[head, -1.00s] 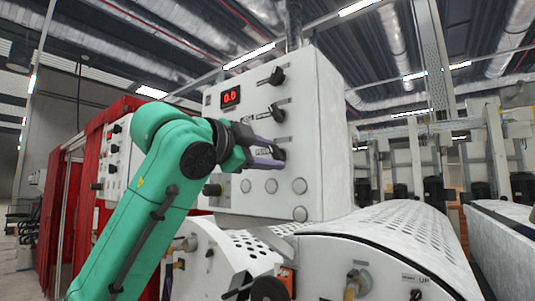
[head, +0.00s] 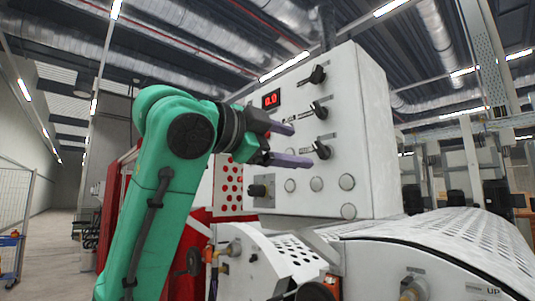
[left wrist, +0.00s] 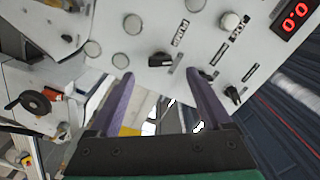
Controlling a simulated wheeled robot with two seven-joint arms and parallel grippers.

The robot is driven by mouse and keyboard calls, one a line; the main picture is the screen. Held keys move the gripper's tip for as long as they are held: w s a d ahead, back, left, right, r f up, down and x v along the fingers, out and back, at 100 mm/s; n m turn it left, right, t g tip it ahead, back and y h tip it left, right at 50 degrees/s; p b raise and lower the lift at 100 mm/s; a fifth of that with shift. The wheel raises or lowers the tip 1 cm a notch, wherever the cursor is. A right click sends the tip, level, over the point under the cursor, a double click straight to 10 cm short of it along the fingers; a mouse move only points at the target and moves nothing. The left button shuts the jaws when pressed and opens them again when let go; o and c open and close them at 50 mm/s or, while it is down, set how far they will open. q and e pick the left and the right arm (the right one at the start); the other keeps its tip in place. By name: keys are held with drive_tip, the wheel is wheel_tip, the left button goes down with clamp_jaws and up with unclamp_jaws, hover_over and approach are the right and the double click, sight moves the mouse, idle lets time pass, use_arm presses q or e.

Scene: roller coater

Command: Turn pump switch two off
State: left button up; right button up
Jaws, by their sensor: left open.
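The white control cabinet (head: 350,95) carries a column of black rotary switches: a top switch (head: 318,75), a middle switch (head: 319,110) and a bottom switch (head: 322,150). I cannot read their labels, so I cannot tell which one is pump switch two. My left gripper (head: 302,145) has its purple fingers spread and empty, just left of the bottom switch. In the left wrist view, a black switch (left wrist: 160,60) shows ahead, between the tips of my open left gripper (left wrist: 161,76). Whether the fingers touch it is unclear. My right gripper is not in view.
A red display (head: 271,99) reads 0.0 on the cabinet, and it also shows in the left wrist view (left wrist: 293,16). Several round buttons (head: 316,184) sit below the switches. A perforated white cover (head: 465,235) slopes at the lower right. Open floor lies at the left.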

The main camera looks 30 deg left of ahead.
use_arm(q)
drive_tip(key=b+v, duration=0.1)
drive_tip(key=v, duration=0.7)
drive_tip(key=shift+b, duration=0.35)
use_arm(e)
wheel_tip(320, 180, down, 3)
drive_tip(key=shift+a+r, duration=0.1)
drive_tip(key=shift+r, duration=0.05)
